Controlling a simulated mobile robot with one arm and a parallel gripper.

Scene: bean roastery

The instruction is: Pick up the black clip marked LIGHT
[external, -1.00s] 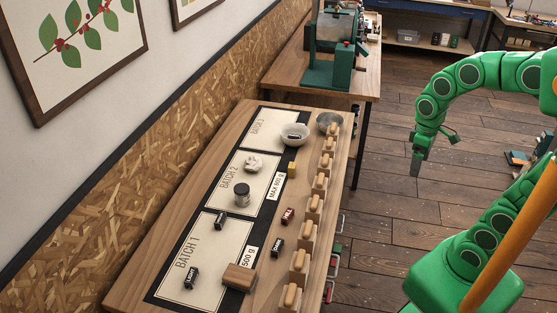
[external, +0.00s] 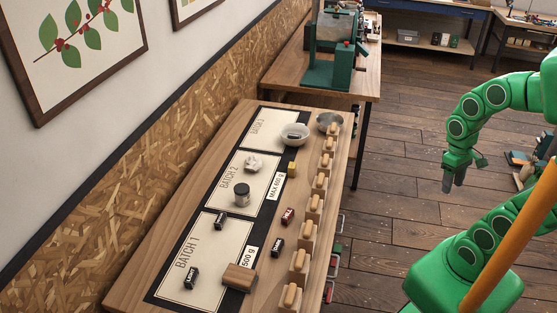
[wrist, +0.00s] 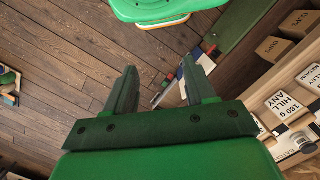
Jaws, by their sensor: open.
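Several small black clips with white lettering lie on the wooden table. One black clip (external: 191,278) lies on the BATCH 1 card; its lettering looks like LIGHT but is too small to be sure. Another black clip (external: 277,247) lies right of the 500 g label, and a third black clip (external: 221,221) lies at the upper part of BATCH 1; I cannot read either surely. My gripper (external: 453,181) hangs over the floor, well right of the table. In the wrist view my gripper (wrist: 158,80) is open and empty, with no clip in sight.
A red clip (external: 287,215), wooden block (external: 239,278), dark-lidded jar (external: 242,195) and white bowl (external: 295,140) with something dark inside stand on the table. Several wooden-handled scoops or stands line its right edge (external: 303,263). Floor (external: 395,215) separates the table from my arm.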

